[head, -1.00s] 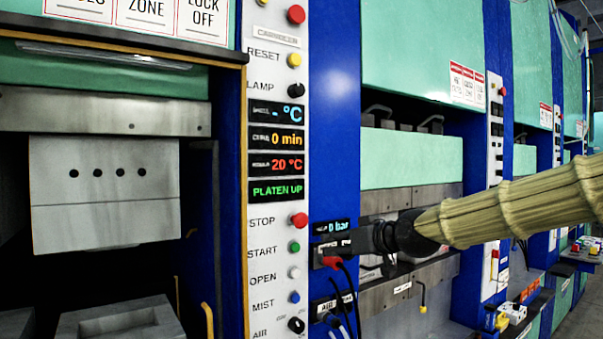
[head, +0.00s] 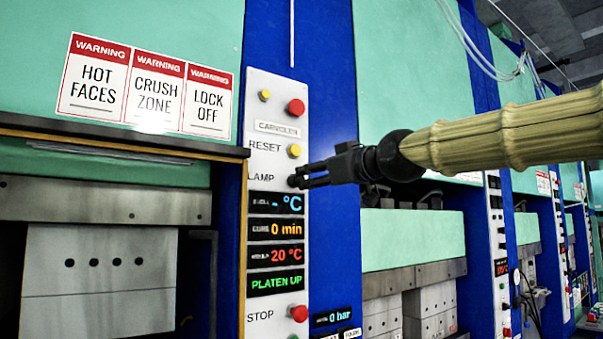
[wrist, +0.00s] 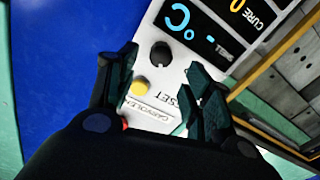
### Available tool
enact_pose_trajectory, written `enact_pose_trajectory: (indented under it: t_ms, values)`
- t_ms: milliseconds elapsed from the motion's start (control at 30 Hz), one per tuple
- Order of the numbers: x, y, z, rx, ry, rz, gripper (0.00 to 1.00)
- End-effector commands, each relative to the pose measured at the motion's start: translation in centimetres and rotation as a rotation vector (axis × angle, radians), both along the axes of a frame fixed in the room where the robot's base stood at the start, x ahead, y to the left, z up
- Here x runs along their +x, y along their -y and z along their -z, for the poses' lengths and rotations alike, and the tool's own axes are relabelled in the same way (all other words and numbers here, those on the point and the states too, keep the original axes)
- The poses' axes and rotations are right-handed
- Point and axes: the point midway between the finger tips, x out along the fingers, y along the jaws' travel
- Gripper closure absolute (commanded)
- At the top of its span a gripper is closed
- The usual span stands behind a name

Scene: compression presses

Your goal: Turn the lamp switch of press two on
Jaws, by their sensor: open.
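The lamp switch (head: 293,181) is a small black knob beside the word LAMP on the white control panel (head: 270,220) of the nearest press. My gripper (head: 303,178) reaches in from the right, its fingertips at the knob and partly covering it. My gripper (wrist: 165,88) is open there, a dark finger on each side of the panel strip. The knob lies just beyond the fingertips, between their lines, and they look apart from it.
The yellow RESET button (head: 294,151) sits just above the knob and also shows between the fingers in the wrist view (wrist: 139,87). A red button (head: 296,107) is higher up. Displays (head: 276,228) lie below, then a red STOP button (head: 299,313). More presses stand to the right.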

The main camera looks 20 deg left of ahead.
Motion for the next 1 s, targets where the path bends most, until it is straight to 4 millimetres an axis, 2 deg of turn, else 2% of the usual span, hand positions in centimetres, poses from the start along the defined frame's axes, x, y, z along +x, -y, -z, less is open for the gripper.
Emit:
enact_pose_trajectory:
  t_ms: [200, 400, 833, 1000]
  values:
    - [2.2, -2.8, -0.2, 0.0, -0.002, -0.001, 0.49]
    - [3.4, -4.3, -0.1, 0.0, -0.002, -0.001, 0.49]
    - [3.8, -4.9, 0.1, 0.0, -0.001, -0.001, 0.49]
    - [3.8, -4.9, 0.1, 0.0, -0.001, -0.001, 0.8]
